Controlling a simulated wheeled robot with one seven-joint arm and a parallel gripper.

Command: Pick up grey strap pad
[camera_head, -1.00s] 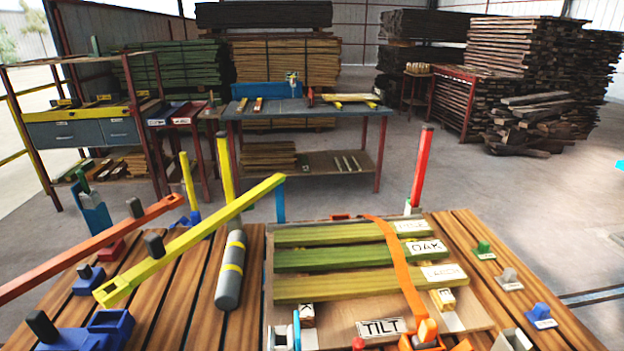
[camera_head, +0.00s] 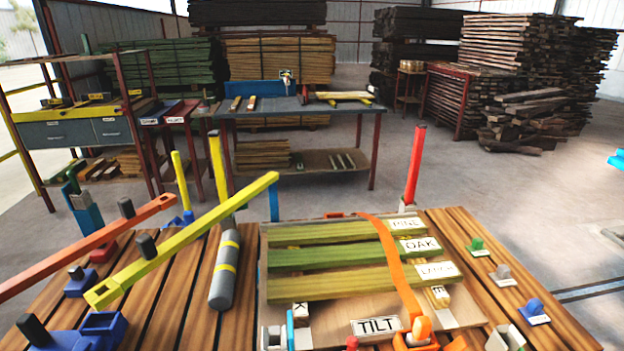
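A small grey block (camera_head: 502,271) with a rounded top stands on a white label at the right of the plank table, between a green one and a blue one. It looks like the grey strap pad, but its label is too small to read. It stands free, with nothing touching it from above. My gripper cannot be made out in this view.
A green block (camera_head: 477,243) and a blue block (camera_head: 535,308) stand beside it. To the left, a tilted tray (camera_head: 455,316) holds labelled boards under an orange strap (camera_head: 395,262). A bright blue piece (camera_head: 617,159), unclear what, juts in at the right edge.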

